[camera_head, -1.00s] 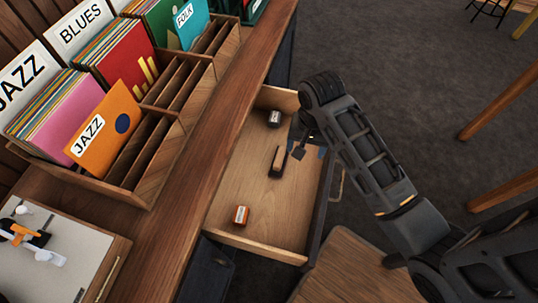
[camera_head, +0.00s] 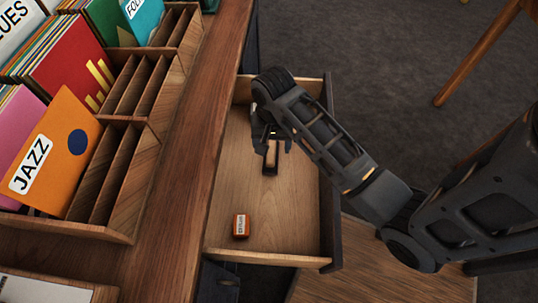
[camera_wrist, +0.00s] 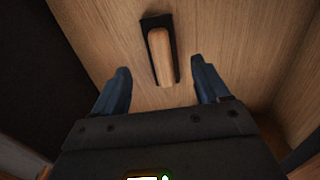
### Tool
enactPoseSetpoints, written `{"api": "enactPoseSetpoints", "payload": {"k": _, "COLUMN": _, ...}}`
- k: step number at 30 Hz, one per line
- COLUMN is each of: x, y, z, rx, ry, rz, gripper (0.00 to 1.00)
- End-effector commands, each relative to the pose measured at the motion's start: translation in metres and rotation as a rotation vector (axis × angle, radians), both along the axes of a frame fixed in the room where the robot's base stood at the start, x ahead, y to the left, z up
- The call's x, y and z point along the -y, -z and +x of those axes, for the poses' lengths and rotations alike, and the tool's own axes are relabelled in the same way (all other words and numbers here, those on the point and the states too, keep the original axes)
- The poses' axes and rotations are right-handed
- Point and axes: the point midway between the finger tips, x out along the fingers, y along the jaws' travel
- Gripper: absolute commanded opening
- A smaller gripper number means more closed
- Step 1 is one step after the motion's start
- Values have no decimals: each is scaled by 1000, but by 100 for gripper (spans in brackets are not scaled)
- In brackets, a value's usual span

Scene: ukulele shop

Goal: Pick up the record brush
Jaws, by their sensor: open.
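The record brush (camera_head: 271,157) lies on the floor of the open wooden drawer (camera_head: 285,215). It has a light wooden handle on a dark base. In the wrist view the brush (camera_wrist: 160,55) lies ahead of and between my two blue fingertips, its near end closest to them. My gripper (camera_wrist: 160,85) is open and empty. In the head view my gripper (camera_head: 272,143) is over the far part of the drawer, just above the brush; my arm hides some of that area.
A small orange box (camera_head: 241,225) lies in the near left of the drawer. The drawer walls (camera_head: 328,215) stand close around. Left is a wooden counter (camera_head: 185,170) with a record rack (camera_head: 150,180). The drawer floor right of the orange box is clear.

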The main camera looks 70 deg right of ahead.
Motion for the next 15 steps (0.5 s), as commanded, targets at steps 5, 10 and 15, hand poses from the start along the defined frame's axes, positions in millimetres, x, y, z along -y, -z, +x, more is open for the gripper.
{"api": "enactPoseSetpoints", "payload": {"k": 5, "x": 2, "y": 18, "z": 1, "rx": -1, "ry": 1, "rz": 1, "gripper": 74}}
{"api": "enactPoseSetpoints", "payload": {"k": 10, "x": 6, "y": 43, "z": 6, "rx": -1, "ry": 0, "rz": 1, "gripper": 74}}
{"api": "enactPoseSetpoints", "payload": {"k": 15, "x": 6, "y": 59, "z": 5, "rx": 0, "ry": 0, "rz": 0, "gripper": 74}}
